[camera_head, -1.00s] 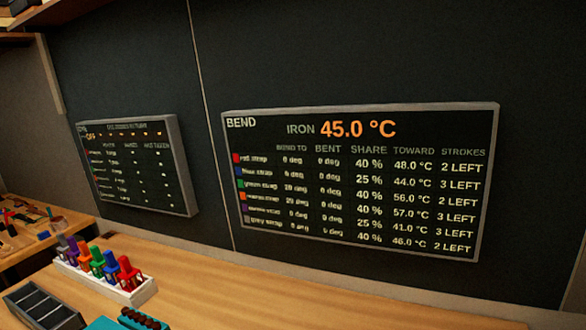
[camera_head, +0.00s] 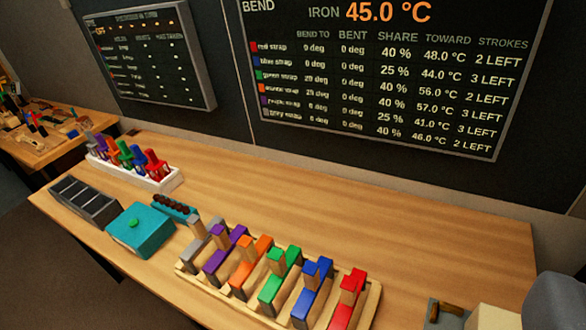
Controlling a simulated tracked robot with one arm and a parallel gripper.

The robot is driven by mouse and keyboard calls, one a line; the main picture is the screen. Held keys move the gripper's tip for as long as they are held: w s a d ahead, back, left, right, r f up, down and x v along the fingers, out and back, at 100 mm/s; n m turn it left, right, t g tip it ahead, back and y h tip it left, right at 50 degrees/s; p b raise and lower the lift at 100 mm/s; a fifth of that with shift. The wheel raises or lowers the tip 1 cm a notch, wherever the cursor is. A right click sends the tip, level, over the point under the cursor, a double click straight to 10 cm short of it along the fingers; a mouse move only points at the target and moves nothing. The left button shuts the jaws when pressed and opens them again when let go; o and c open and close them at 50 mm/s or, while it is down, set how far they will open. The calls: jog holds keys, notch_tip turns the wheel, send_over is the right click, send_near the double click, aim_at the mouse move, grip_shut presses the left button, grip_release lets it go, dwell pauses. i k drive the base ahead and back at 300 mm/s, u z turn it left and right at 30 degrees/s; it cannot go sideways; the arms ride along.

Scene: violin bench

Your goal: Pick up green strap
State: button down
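The green strap (camera_head: 268,292) sits in a low pale wooden rack (camera_head: 372,310) at the front of the bench, between the orange strap (camera_head: 238,275) and the blue strap (camera_head: 303,305). It shows green end pieces with a short wooden upright by them. A red strap (camera_head: 343,310) stands at the right end of the rack, with purple and grey ones to the left. My gripper is not in view, so its state and distance from the strap are hidden.
A white holder (camera_head: 160,184) with several coloured pieces, a dark compartment tray (camera_head: 85,202) and a teal box (camera_head: 141,232) stand left on the bench. The wall board (camera_head: 390,75) reads IRON 45.0 °C. A grey rounded object (camera_head: 555,303) fills the lower right corner. The bench behind the rack is clear.

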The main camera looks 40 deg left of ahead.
aim_at(281, 262)
jog(key=z, duration=0.5)
jog(key=k, duration=1.2)
jog(key=u, duration=0.2)
jog(key=i, duration=0.9)
jog(key=u, duration=0.85)
jog(key=i, duration=0.75)
jog(key=u, duration=0.1)
